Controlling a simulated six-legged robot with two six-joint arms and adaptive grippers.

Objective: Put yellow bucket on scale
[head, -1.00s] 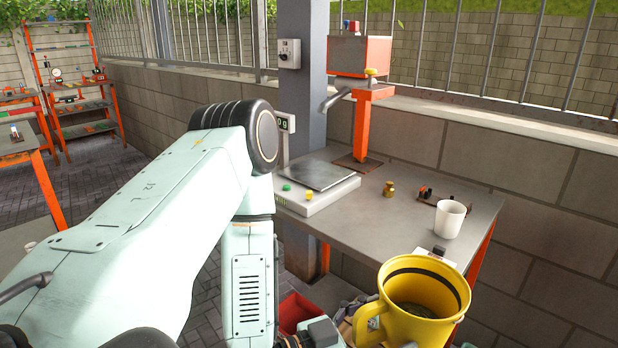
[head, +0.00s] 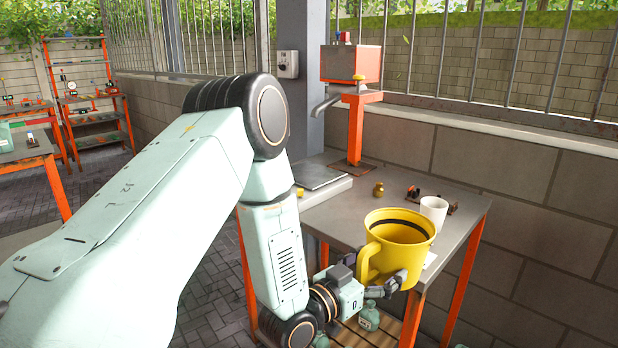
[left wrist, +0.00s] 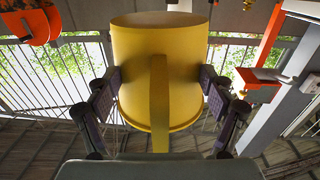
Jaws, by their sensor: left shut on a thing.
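The yellow bucket (head: 402,240) has a black band inside its rim and a handle on its left side. My left gripper (head: 382,284) is shut on it low on its body and holds it upright at the front edge of the table (head: 330,222). The left wrist view shows the bucket (left wrist: 158,75) between the two fingers of the gripper (left wrist: 160,95), with its handle toward the camera. The scale (head: 322,180) has a grey plate and lies at the table's back left, partly hidden behind my left arm. My right gripper is not in view.
A white cup (head: 434,211) stands just behind the bucket. A small brass weight (head: 379,189) and a block with dark pieces (head: 415,194) are on the table. Bottles (head: 369,317) sit on a lower shelf.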

